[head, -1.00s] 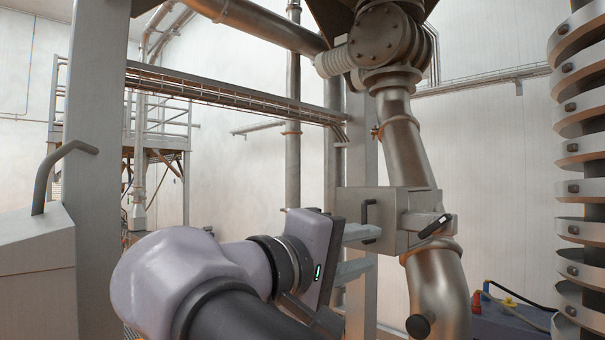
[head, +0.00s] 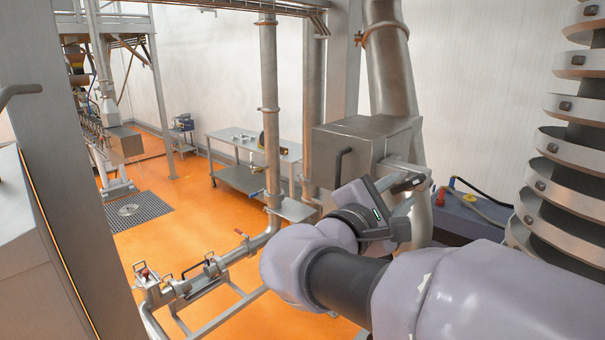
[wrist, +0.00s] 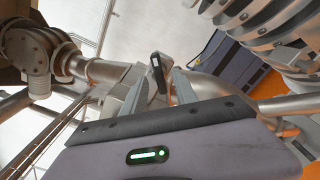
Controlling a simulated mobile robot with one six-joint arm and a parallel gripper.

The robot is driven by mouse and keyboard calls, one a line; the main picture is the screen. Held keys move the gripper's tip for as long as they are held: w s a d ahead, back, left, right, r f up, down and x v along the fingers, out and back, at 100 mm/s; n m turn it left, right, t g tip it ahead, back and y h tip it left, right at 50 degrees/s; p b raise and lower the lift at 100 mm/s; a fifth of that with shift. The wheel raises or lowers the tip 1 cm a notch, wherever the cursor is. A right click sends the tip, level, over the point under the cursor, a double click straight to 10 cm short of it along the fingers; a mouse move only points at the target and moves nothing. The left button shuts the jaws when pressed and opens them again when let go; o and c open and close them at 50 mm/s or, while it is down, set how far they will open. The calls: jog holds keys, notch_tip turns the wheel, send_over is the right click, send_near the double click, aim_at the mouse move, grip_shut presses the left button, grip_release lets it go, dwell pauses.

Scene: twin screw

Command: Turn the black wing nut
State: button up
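The black wing nut (head: 408,185) is a short dark bar on the right side of the grey metal box (head: 352,150) on the pipe. In the wrist view the wing nut (wrist: 158,74) stands at the top centre, between the lines of the two fingers. My gripper (head: 410,202) is close to the wing nut in the head view, its pale fingers reaching right. In the wrist view my gripper (wrist: 160,82) is open, fingers apart on either side of the nut. Whether they touch it or are level with it I cannot tell.
A stack of metal rings (head: 565,160) stands at the right. A blue-grey case (head: 470,215) with cables lies behind my arm.

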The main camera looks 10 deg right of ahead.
jog(key=shift+x, duration=1.25)
jog(key=shift+c, duration=0.2)
grip_shut()
jog(key=shift+f+b, duration=0.1)
jog(key=shift+b, duration=0.3)
